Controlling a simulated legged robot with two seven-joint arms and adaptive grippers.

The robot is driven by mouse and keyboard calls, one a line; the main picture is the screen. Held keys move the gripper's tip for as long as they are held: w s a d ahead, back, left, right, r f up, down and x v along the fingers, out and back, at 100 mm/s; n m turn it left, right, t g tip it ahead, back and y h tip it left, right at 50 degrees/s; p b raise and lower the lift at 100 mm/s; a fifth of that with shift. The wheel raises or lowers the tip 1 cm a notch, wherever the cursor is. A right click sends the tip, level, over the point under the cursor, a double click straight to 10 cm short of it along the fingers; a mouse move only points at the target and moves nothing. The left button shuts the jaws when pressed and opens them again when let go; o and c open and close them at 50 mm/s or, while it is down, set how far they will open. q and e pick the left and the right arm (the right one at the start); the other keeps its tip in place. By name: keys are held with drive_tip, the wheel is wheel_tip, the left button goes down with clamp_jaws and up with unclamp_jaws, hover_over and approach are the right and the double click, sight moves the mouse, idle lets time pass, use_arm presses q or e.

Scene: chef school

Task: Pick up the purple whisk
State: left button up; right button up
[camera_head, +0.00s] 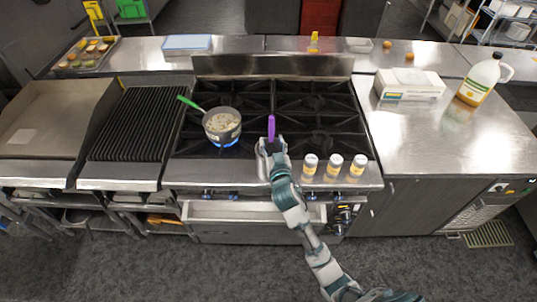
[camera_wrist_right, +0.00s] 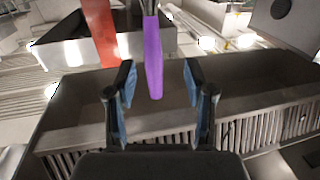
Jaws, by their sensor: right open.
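The purple whisk (camera_head: 271,127) shows as an upright purple handle at the front of the stove in the head view, just beyond my right gripper (camera_head: 270,149). In the right wrist view the purple handle (camera_wrist_right: 153,50) hangs down from the top, between the lines of the two fingers. My right gripper (camera_wrist_right: 158,84) is open, with a finger on each side of the handle and visible gaps to it. The whisk's wire end is not clear in either view. My left gripper is not in view.
A pot (camera_head: 222,126) with a green-handled utensil sits over a blue flame on the left burner. Three small jars (camera_head: 334,164) stand on the stove's front ledge, right of my gripper. A white box (camera_head: 410,85) and a jug (camera_head: 481,79) stand on the right counter, whose front is clear.

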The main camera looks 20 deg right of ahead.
sight(271, 136)
drive_tip(key=w, duration=0.1)
drive_tip(key=w+d, duration=0.1)
drive_tip(key=w, duration=0.1)
drive_tip(key=w+d+f+p, duration=0.1)
drive_tip(key=w, duration=0.1)
drive_tip(key=shift+w, duration=0.25)
drive_tip(key=shift+a, duration=0.25)
drive_tip(key=shift+s+a, duration=0.1)
drive_tip(key=shift+a, duration=0.05)
drive_tip(key=c, duration=0.3)
drive_tip(key=shift+a, duration=0.1)
clamp_jaws()
